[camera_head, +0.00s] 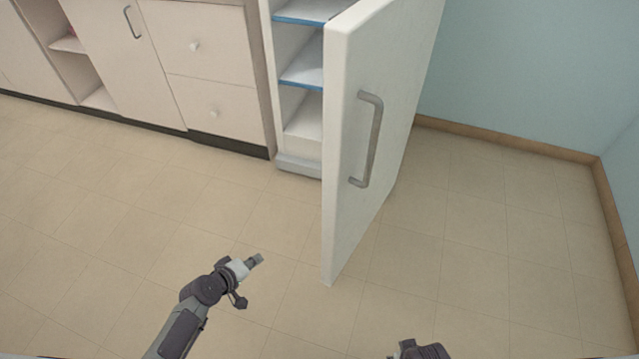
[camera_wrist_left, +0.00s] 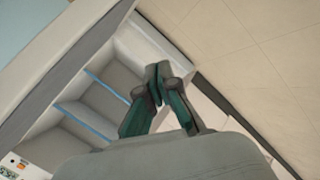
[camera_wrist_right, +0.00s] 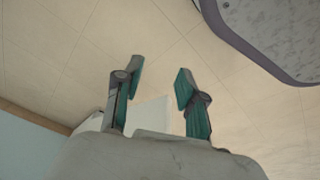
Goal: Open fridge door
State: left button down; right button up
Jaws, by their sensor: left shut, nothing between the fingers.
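The white fridge door (camera_head: 340,200) stands swung wide open toward me in the head view. Its grey bar handle (camera_head: 371,140) is on the outer face, turned to the right. Behind the door the fridge interior (camera_head: 300,115) shows shelves with blue front edges, and it also shows in the left wrist view (camera_wrist_left: 105,75). My left gripper (camera_head: 258,259) is left of the door's lower edge, apart from it. In the left wrist view its fingers (camera_wrist_left: 157,85) are together and empty. My right gripper (camera_wrist_right: 156,88) is open and empty in the right wrist view; its fingers are hidden in the head view.
White cabinets with drawers (camera_head: 208,60) line the wall left of the fridge. A blue wall (camera_head: 530,70) with a brown baseboard (camera_head: 500,140) stands on the right. The tiled floor (camera_head: 110,220) in front is clear.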

aim_at(323, 173)
pick_arm(q)
jog(key=w+d+r+n+t+h+b, duration=0.15)
jog(key=w+d+r+h+b, duration=0.25)
jog(key=r, duration=0.7)
jog(key=w+d+r+t+h+b, duration=0.2)
jog(key=w+d+r+h+b, duration=0.15)
jog(key=r, duration=0.75)
pick_arm(e)
jog(key=w+r+t, duration=0.1)
jog(key=w+r, duration=0.2)
jog(key=r, duration=0.6)
pick_arm(q)
jog(key=shift+h, duration=0.25)
jog(key=shift+w+d+p, duration=0.3)
jog(key=shift+w+d, duration=0.6)
jog(key=shift+d, duration=0.9)
jog(key=shift+w+d+p, duration=0.3)
jog(key=shift+w+d, duration=0.6)
jog(key=shift+d, duration=0.95)
jog(key=shift+w+d+p, duration=0.3)
jog(key=shift+w+d, duration=0.6)
jog(key=shift+d, duration=0.9)
pick_arm(e)
jog(key=shift+a+f, duration=0.15)
jog(key=shift+f, duration=2.25)
